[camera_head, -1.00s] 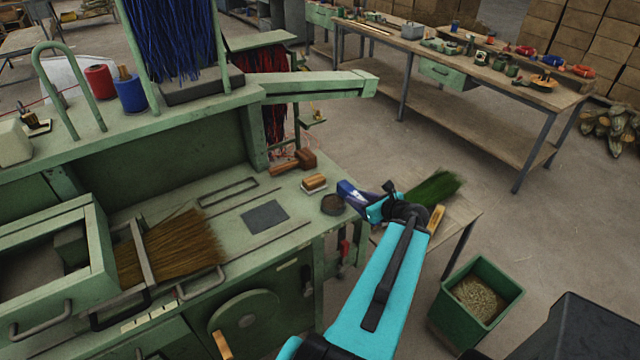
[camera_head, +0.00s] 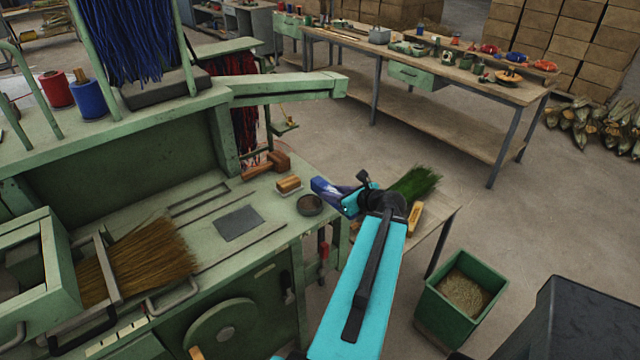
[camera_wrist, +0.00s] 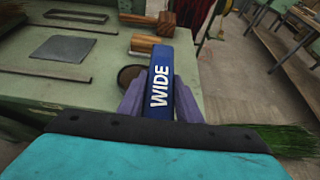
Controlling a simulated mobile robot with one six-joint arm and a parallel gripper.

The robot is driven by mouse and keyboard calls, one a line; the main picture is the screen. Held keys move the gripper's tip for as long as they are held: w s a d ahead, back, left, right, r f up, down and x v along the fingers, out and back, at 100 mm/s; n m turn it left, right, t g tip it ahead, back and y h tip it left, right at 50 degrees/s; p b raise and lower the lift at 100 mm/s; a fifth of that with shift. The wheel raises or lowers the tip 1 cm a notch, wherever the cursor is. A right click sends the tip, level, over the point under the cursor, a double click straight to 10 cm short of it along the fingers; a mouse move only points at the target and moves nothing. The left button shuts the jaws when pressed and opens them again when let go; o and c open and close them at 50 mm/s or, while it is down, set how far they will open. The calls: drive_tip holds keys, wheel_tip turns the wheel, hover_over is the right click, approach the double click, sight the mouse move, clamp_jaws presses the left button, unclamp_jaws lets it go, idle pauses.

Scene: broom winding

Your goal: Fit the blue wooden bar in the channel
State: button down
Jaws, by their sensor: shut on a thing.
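My gripper (camera_head: 346,201) is shut on a blue bar (camera_head: 326,189), held above the right end of a green bench (camera_head: 262,212). In the wrist view the blue bar (camera_wrist: 161,80) stands out between the two purple fingers (camera_wrist: 160,104), with the word WIDE in white on its face. A long narrow rectangular outline (camera_head: 199,198) lies on the bench top, left of the gripper. It also shows in the wrist view (camera_wrist: 75,16), ahead and left of the bar. Long thin lines run beside it; I cannot tell which is the channel.
A grey plate (camera_head: 239,223), a round dark dish (camera_head: 310,205), a wooden brush (camera_head: 289,185) and a mallet (camera_head: 268,164) lie on the bench. A brown broom (camera_head: 148,259) lies at left. Green bristles (camera_head: 416,183) lie on a side table. A green bin (camera_head: 461,299) stands right.

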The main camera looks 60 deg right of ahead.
sight(331, 186)
drive_tip(key=shift+w+d+f+b, duration=0.2)
drive_tip(key=shift+w+d+b, duration=0.25)
drive_tip(key=shift+b, duration=2.95)
drive_tip(key=shift+w+d+b, duration=0.3)
drive_tip(key=shift+w+b, duration=0.2)
drive_tip(key=shift+b, duration=0.05)
drive_tip(key=shift+w+d+b, duration=0.25)
drive_tip(key=shift+w+b, duration=0.2)
drive_tip(key=shift+b, duration=0.05)
drive_tip(key=shift+w+d+r, duration=0.15)
drive_tip(key=shift+w+d, duration=0.1)
drive_tip(key=shift+w, duration=0.05)
drive_tip(key=w+d+p, duration=0.1)
drive_tip(key=w+d, duration=0.1)
drive_tip(key=w+d+p, duration=0.1)
drive_tip(key=w+d, duration=0.1)
drive_tip(key=w, duration=0.1)
drive_tip(key=w+d+f+p, duration=0.1)
drive_tip(key=w+d, duration=0.1)
drive_tip(key=shift+w+d, duration=0.25)
drive_tip(key=shift+d, duration=0.05)
drive_tip(key=shift+f, duration=0.1)
drive_tip(key=shift+f+p, duration=0.6)
drive_tip(key=shift+f, duration=1.15)
drive_tip(key=shift+f, duration=0.1)
drive_tip(key=c, duration=1.3)
unclamp_jaws()
